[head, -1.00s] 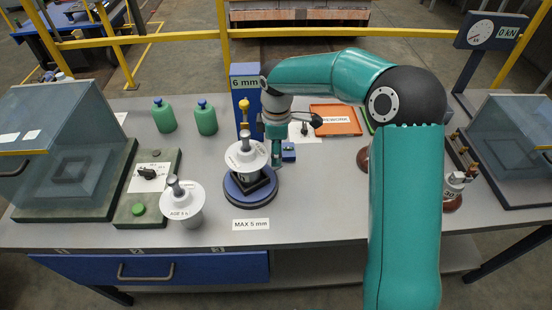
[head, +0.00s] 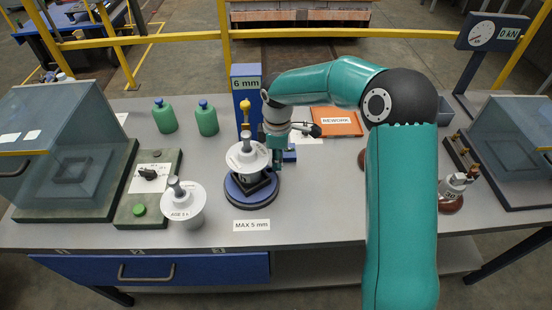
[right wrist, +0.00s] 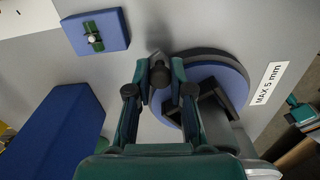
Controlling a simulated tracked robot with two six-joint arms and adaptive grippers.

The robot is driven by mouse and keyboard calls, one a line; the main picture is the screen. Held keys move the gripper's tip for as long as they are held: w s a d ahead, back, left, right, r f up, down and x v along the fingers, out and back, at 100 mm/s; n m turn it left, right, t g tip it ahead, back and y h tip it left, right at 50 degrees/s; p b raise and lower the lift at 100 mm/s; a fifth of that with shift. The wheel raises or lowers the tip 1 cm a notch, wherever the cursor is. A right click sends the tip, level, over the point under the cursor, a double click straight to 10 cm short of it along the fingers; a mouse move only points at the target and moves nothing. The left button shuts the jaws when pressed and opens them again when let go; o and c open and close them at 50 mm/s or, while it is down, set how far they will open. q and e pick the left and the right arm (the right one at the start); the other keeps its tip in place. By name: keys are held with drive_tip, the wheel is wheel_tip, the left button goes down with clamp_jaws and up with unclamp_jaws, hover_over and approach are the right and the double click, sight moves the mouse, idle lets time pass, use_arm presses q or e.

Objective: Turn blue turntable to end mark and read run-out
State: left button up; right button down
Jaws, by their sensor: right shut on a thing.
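The blue turntable (head: 237,197) stands mid-bench on a dark base, with a black square holder (head: 263,188) on top. A white insulator with a grey metal cap (head: 246,146) sits in the holder. Behind it, a blue post (head: 244,84) shows "6 mm", with a yellow-topped gauge (head: 245,108) in front. My right gripper (head: 278,168) is at the turntable's back right edge. In the right wrist view its fingers (right wrist: 159,78) are shut on a dark peg (right wrist: 158,66) at the blue disc's rim (right wrist: 232,80). I cannot make out an end mark. My left gripper is not in view.
A second white insulator (head: 182,206) stands front left beside a switch panel (head: 138,212). Two green bottles (head: 207,120) stand behind. An orange REWORK tray (head: 335,118) lies right of my wrist. A "MAX 5 mm" plate (head: 252,226) lies in front; bare bench surrounds it.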

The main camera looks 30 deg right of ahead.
drive_tip(key=shift+w+r+n+p, duration=0.15)
drive_tip(key=shift+w+n+p, duration=0.55)
drive_tip(key=shift+n+p, duration=0.15)
drive_tip(key=shift+w+a+n, duration=0.1)
drive_tip(key=shift+w+n, duration=0.25)
drive_tip(key=shift+n, duration=0.2)
drive_tip(key=c, duration=1)
unclamp_jaws()
